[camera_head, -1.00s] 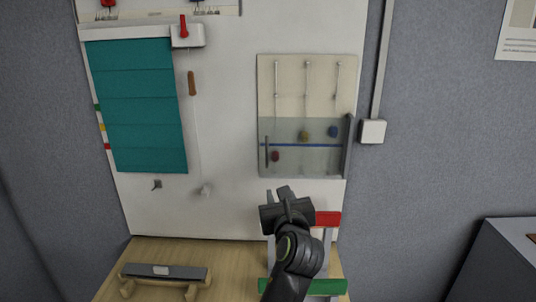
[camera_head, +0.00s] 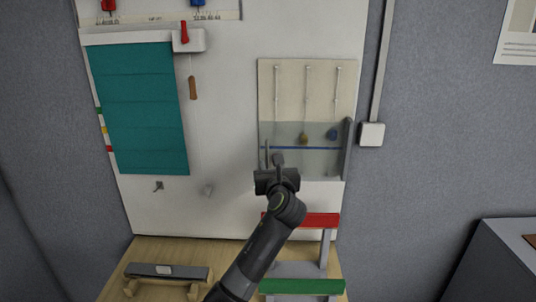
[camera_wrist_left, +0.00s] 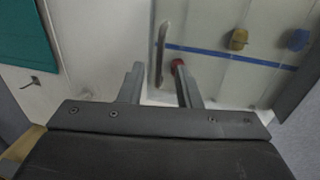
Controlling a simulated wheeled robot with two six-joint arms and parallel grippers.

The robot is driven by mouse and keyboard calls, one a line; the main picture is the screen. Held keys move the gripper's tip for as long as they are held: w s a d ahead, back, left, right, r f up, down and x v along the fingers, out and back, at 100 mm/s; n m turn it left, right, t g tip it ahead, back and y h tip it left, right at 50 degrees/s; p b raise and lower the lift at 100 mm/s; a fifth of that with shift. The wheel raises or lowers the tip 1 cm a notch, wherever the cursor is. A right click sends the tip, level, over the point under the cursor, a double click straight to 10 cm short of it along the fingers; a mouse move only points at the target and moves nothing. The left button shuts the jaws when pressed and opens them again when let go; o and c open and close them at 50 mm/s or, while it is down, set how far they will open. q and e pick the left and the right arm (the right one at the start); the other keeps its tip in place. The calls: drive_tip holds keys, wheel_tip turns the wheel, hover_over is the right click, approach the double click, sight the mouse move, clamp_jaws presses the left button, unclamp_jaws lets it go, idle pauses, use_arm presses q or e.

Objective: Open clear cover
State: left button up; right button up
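The clear cover (camera_head: 315,166) is a see-through panel with a blue stripe over the lower part of a cream slotted board (camera_head: 290,72). Its grey upright handle (camera_head: 266,152) is at its left edge, and the handle also shows in the left wrist view (camera_wrist_left: 161,50). My left gripper (camera_head: 277,160) is in front of the cover's lower left, near the handle. In the left wrist view, its fingers (camera_wrist_left: 160,78) are apart and empty, with the handle beyond the gap between them. My right gripper is out of view.
Yellow (camera_head: 304,138) and blue (camera_head: 332,135) knobs sit behind the cover. A red knob (camera_wrist_left: 177,64) shows beside the right finger. A teal blind (camera_head: 140,110) hangs left. Below are a red-and-green stepped stand (camera_head: 315,220) and a grey bar (camera_head: 167,271) on the wooden table.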

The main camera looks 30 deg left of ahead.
sight(267, 155)
use_arm(q)
drive_tip(key=shift+p+x, duration=0.5)
drive_tip(key=shift+x, duration=2.15)
clamp_jaws()
